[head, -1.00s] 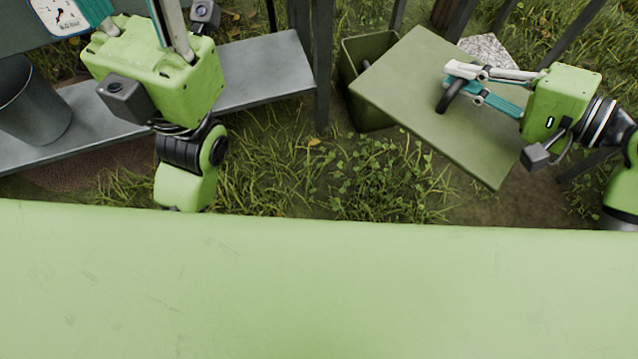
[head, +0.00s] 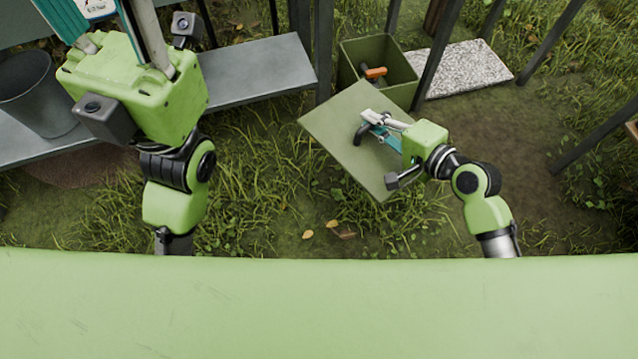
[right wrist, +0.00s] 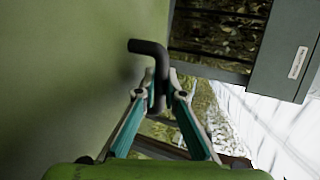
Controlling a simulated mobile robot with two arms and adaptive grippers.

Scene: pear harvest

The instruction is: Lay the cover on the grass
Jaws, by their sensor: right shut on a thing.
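The cover is a flat green panel (head: 335,120) with a dark bent handle (head: 359,136). In the head view it is held tilted above the grass, in front of the green box (head: 394,82), overlapping its near edge in the picture. My right gripper (head: 371,127) is shut on the handle. In the right wrist view the cover (right wrist: 70,75) fills the left side and the handle (right wrist: 150,48) rises between the fingers. I cannot tell whether the cover's lower corner touches the grass (head: 265,185). My left gripper (head: 95,10) is at the upper left, fingers apart, tips cut off.
The box is open, with an orange-and-black tool (head: 375,73) inside. A speckled stone slab (head: 465,68) lies right of it. A grey bench (head: 255,72) with a dark bucket (head: 38,92) stands left. Dark posts (head: 438,45) rise behind. Grass is clear below the cover.

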